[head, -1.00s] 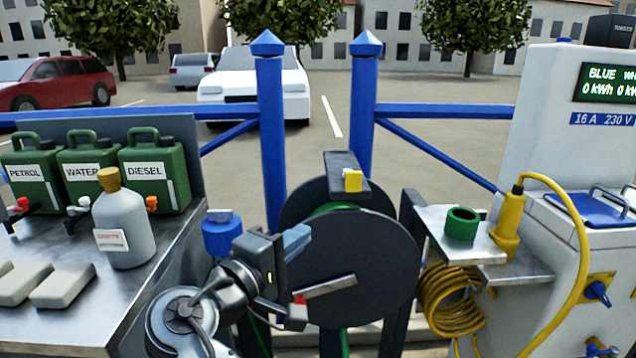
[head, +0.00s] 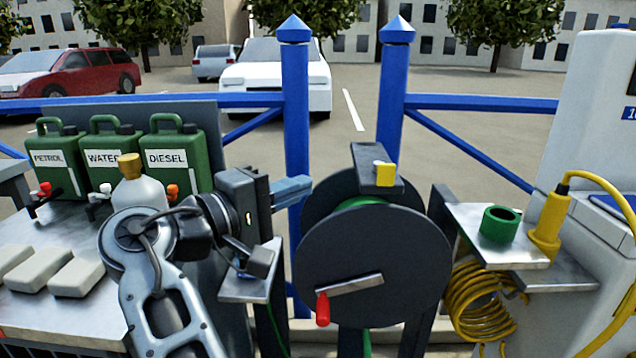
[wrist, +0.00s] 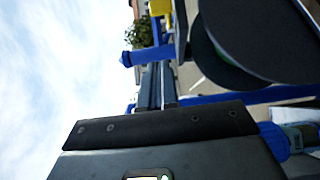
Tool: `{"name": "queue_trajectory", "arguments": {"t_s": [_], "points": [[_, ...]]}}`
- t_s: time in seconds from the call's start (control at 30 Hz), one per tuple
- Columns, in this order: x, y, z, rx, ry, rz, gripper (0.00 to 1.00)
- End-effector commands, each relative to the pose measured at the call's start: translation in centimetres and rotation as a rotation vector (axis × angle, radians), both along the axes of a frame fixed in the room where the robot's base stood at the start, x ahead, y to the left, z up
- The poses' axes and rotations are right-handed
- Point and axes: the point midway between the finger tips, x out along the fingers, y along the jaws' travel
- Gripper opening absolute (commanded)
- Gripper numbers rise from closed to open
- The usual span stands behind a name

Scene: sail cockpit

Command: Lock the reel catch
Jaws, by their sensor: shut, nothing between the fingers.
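The hose reel (head: 400,262) has dark round side plates, with green hose between them. It also shows in the wrist view (wrist: 270,35). The yellow reel catch (head: 384,175) sits on a dark bracket (head: 364,160) above the reel; a yellow piece shows at the top of the wrist view (wrist: 160,7). The crank (head: 350,285) on the front plate has a red handle (head: 322,310) at its lower left. My gripper (head: 308,184) is shut and empty, left of the reel in the picture and a little lower than the catch. In the wrist view its fingers (wrist: 152,88) point up the picture.
A metal shelf (head: 248,285) is partly behind my arm. Green cans (head: 180,180) and a bottle with a tan cap (head: 130,166) stand on the left counter. Blue posts (head: 296,100) rise behind. A green ring (head: 499,222) and yellow plug (head: 546,232) are at right.

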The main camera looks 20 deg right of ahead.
Motion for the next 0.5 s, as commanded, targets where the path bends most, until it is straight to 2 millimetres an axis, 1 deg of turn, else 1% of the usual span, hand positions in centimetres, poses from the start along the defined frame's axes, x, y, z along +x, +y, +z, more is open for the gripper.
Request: {"name": "queue_trajectory", "arguments": {"t_s": [0.03, 0.43, 0.47, 0.5], "points": [[0.3, -0.8, -0.1, 0.001, 0.0, -0.004, 0.0], [3.8, -7.7, -0.1, 0.002, 0.001, -0.004, 0.0], [4.0, -8.1, -0.1, 0.001, 0.0, -0.003, 0.0], [3.6, -8.7, -0.2, 0.001, 0.0, -0.002, 0.0]]}}
